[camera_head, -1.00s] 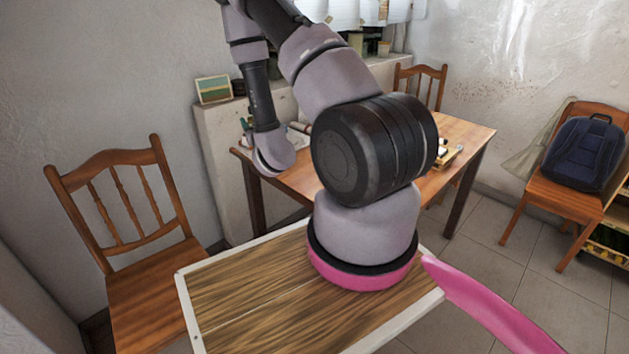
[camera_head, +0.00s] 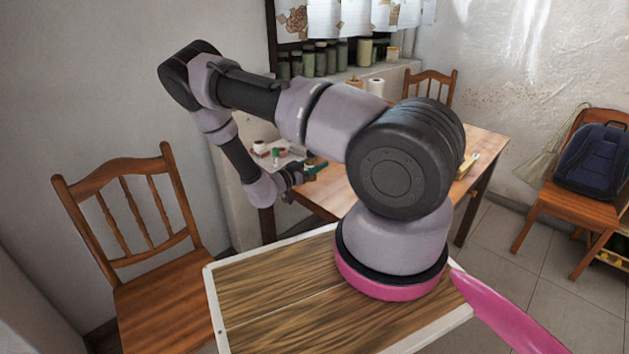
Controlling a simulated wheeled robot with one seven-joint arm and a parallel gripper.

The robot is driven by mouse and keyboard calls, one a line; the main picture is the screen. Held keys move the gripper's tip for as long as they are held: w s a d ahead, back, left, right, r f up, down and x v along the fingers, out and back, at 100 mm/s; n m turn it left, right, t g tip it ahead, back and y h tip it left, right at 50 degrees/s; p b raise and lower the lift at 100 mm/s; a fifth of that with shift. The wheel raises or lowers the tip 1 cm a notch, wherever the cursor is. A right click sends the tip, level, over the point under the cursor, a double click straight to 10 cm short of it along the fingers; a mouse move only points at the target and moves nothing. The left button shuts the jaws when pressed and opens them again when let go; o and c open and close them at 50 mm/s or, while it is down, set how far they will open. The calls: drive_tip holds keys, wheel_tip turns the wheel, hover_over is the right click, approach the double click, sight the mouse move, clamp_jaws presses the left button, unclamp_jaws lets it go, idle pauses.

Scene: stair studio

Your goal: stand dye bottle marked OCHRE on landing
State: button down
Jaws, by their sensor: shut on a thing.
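My gripper (camera_head: 296,177) is a small dark shape at the end of my arm, over the near left part of the wooden table. It is shut on a small dark green thing (camera_head: 317,168), partly hidden at its fingertips. I cannot read any mark on it or tell if it is the OCHRE bottle. Small items, one with a green part (camera_head: 276,156), stand on a pale surface just behind my gripper. Their labels are too small to read. I cannot make out a landing in this view.
My arm hides much of the wooden table (camera_head: 489,143). A chair (camera_head: 160,262) stands at left, another (camera_head: 437,88) behind the table, and one with a dark blue backpack (camera_head: 596,160) at right. Several jars (camera_head: 321,58) line the sill at the back. Tiled floor (camera_head: 500,245) is clear at right.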

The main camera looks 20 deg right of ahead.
drive_tip(key=shift+f, duration=2.55)
drive_tip(key=shift+c, duration=1.4)
unclamp_jaws()
drive_tip(key=shift+f, duration=0.1)
drive_tip(key=v, duration=1.2)
